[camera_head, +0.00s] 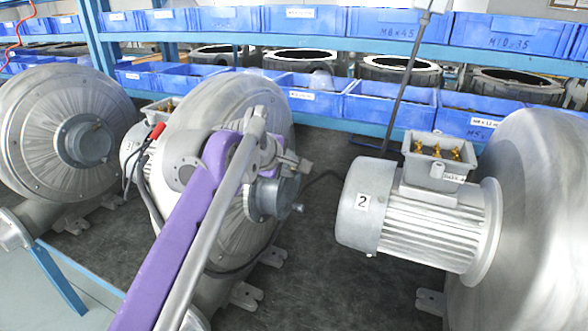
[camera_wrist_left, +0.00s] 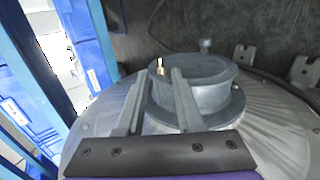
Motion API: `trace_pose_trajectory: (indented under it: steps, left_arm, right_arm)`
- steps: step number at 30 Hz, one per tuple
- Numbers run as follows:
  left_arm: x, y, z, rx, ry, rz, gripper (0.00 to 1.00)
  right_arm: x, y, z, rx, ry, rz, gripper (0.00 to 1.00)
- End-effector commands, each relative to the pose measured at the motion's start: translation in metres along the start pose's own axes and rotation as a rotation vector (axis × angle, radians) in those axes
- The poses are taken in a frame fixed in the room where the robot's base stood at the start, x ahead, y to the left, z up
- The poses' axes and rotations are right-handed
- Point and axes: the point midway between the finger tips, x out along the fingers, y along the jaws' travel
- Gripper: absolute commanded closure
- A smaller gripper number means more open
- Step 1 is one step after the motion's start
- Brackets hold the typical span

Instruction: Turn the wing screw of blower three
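Blower three (camera_head: 195,110) is the large grey metal blower in the middle of the head view, with a "3" label on its motor (camera_head: 129,149). Its round hub (camera_head: 268,200) faces right and also shows in the wrist view (camera_wrist_left: 215,72). A small brass-coloured screw (camera_wrist_left: 160,67) stands up from the hub in the wrist view; I cannot make out its wings. My left gripper (camera_head: 300,163) is at the top of the hub. Its two fingers (camera_wrist_left: 156,74) are apart, with the screw showing between and just beyond the tips. The right gripper is not in view.
Another blower (camera_head: 35,110) stands at the left. Blower two's motor (camera_head: 400,215) is at the right, its housing (camera_head: 545,210) beyond. Blue bins (camera_head: 395,105) line the shelves behind. A second small knob (camera_wrist_left: 205,45) sits on the hub's far side. Dark bench surface (camera_head: 325,270) is clear between the blowers.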

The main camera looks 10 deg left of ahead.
Motion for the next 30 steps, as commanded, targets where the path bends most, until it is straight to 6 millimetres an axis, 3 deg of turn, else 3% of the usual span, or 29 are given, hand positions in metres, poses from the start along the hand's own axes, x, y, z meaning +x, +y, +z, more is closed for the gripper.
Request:
trace_pose_trajectory:
  steps: [3,9,19,20,26,30]
  left_arm:
    - [0.022,-0.001,0.000,0.000,0.000,0.000,0.64]
    - [0.042,0.000,0.000,0.002,0.000,0.000,0.64]
    - [0.046,-0.001,0.000,0.001,0.000,0.000,0.64]
    - [0.046,-0.001,0.000,0.001,0.000,0.000,0.66]
    - [0.046,-0.001,0.000,0.001,0.000,-0.001,1.00]
    - [0.046,-0.001,0.000,0.001,0.000,-0.001,1.00]
  right_arm:
    - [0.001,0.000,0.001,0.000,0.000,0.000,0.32]
    - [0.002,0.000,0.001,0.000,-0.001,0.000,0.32]
    - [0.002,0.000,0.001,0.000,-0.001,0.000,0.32]
    - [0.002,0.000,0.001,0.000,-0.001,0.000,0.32]
    - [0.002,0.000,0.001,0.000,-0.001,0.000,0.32]
    - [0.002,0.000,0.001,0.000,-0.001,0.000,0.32]
